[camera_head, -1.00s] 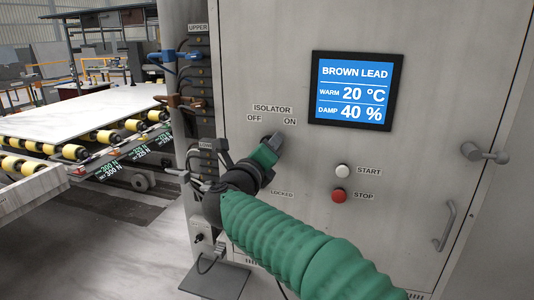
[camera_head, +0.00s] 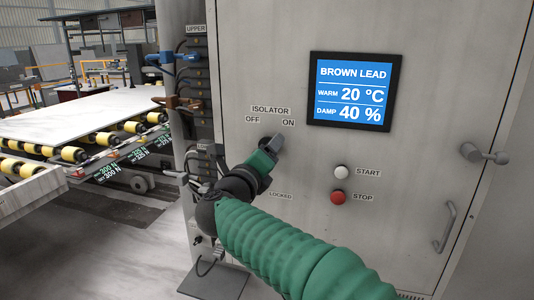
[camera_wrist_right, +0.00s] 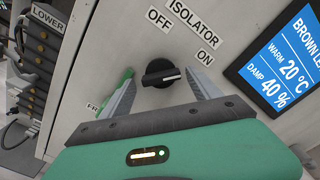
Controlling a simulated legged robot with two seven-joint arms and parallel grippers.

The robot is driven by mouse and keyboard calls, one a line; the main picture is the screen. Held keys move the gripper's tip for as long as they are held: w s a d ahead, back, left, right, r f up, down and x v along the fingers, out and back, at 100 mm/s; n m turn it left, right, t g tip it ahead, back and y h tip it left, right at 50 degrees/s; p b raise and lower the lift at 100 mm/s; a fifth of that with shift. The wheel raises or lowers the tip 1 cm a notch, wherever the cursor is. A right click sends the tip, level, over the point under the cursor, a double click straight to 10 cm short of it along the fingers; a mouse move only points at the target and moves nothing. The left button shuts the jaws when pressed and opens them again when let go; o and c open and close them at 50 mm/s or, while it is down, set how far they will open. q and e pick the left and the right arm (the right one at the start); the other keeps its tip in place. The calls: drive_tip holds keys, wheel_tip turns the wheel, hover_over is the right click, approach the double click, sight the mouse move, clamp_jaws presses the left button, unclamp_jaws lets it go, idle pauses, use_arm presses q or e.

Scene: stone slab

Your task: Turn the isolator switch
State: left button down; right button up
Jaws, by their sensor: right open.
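The isolator switch is a black knob (camera_wrist_right: 162,73) on the grey panel, and a pale mark shows on its right end. That end lies towards the ON label (camera_wrist_right: 204,58), away from the OFF label (camera_wrist_right: 158,18). My right gripper (camera_wrist_right: 162,90) is open, with one grey finger on each side of the knob. I cannot tell if either finger touches it. In the head view my right gripper (camera_head: 271,147) is at the panel just below the ISOLATOR label and hides most of the knob. My left gripper is not in view.
A blue screen (camera_head: 352,92) sits right of the switch. A white START button (camera_head: 342,172) and a red STOP button (camera_head: 338,197) are below it. A green part (camera_wrist_right: 126,74) by a partly hidden label shows beside the left finger. A panel handle (camera_head: 445,227) is at far right.

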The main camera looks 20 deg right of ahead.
drive_tip(key=b+v, duration=0.1)
drive_tip(key=v, duration=1.4)
drive_tip(key=shift+b, duration=0.4)
drive_tip(key=shift+a+f, duration=0.1)
drive_tip(key=shift+f, duration=0.05)
drive_tip(key=w+a+f+n+t+y+p, duration=0.1)
drive_tip(key=w+f+n+t+y+p, duration=0.3)
drive_tip(key=n, duration=0.6)
wheel_tip(320, 180, down, 12)
drive_tip(key=w+n+g+y, duration=0.1)
drive_tip(key=n+g+y, duration=0.5)
drive_tip(key=n, duration=0.7)
drive_tip(key=s+d+f+n+g+p, duration=0.1)
drive_tip(key=s+d+f+n+g, duration=0.4)
drive_tip(key=s+f, duration=0.6)
drive_tip(key=s+d+f+n+g+p, duration=0.2)
drive_tip(key=s+d+f+n+g, duration=0.3)
drive_tip(key=s+f, duration=0.6)
drive_tip(key=shift+s+d, duration=0.15)
drive_tip(key=shift+s, duration=0.65)
